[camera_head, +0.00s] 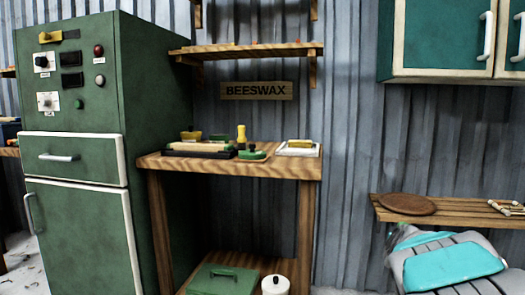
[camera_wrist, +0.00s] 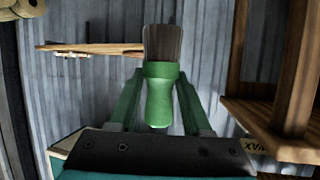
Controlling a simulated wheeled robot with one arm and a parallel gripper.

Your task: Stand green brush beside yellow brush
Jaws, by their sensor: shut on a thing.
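The green brush (camera_wrist: 158,92) is in the wrist view, with its green handle between the two green fingers of my gripper (camera_wrist: 160,74). My gripper is shut on it, and the brown bristles point to the top of that picture, clear of any surface. In the head view, a small upright yellow thing, which looks like the yellow brush (camera_head: 241,133), stands toward the back of the wooden table (camera_head: 290,167). Its bristles cannot be made out. My gripper and the green brush cannot be made out in the head view; part of my arm shows at the lower right.
A wall shelf (camera_head: 250,50) hangs above. A green cabinet (camera_head: 75,160) stands left; a low shelf (camera_head: 450,211) is at right.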

